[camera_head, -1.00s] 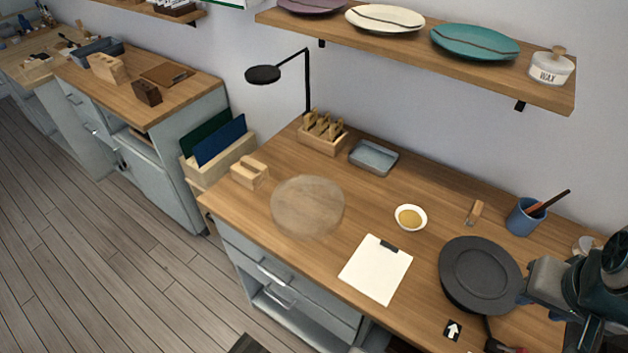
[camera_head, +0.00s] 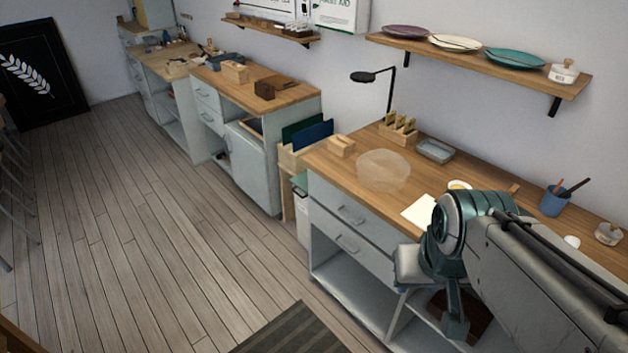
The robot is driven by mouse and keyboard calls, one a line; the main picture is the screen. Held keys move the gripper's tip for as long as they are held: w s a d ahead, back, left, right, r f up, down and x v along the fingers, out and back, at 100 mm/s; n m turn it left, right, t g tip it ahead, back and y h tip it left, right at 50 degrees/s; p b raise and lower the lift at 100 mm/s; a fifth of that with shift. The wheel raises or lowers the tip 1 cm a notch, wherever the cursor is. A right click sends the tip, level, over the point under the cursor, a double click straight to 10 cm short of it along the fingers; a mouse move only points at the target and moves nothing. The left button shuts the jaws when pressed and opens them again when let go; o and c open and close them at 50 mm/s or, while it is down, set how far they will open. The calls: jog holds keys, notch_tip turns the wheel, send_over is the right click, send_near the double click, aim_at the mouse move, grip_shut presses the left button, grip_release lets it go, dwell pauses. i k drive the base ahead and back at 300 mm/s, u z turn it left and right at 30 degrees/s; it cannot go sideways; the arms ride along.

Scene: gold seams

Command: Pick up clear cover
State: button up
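The clear cover (camera_head: 384,170) is a round, see-through, frosted-looking dome. It rests on the left part of the wooden worktop (camera_head: 335,172), behind the front edge. My gripper (camera_head: 414,266) is at the end of my arm in the lower right, in front of the bench and apart from the cover. The arm partly hides it, and its fingers do not show clearly enough to tell open from shut. The arm also hides the worktop's front right part.
A wooden block holder (camera_head: 341,146) stands left of the cover. A tool rack (camera_head: 397,130), a grey tray (camera_head: 435,151) and a black lamp (camera_head: 378,77) are behind it. White paper (camera_head: 418,211) lies to its right. Open floor (camera_head: 170,240) extends left.

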aim_at(383, 171)
jog(key=z, duration=1.25)
jog(key=k, duration=0.1)
jog(key=u, duration=2.25)
jog(key=i, duration=0.6)
jog(key=z, duration=0.8)
jog(key=i, duration=0.65)
jog(key=z, duration=2.75)
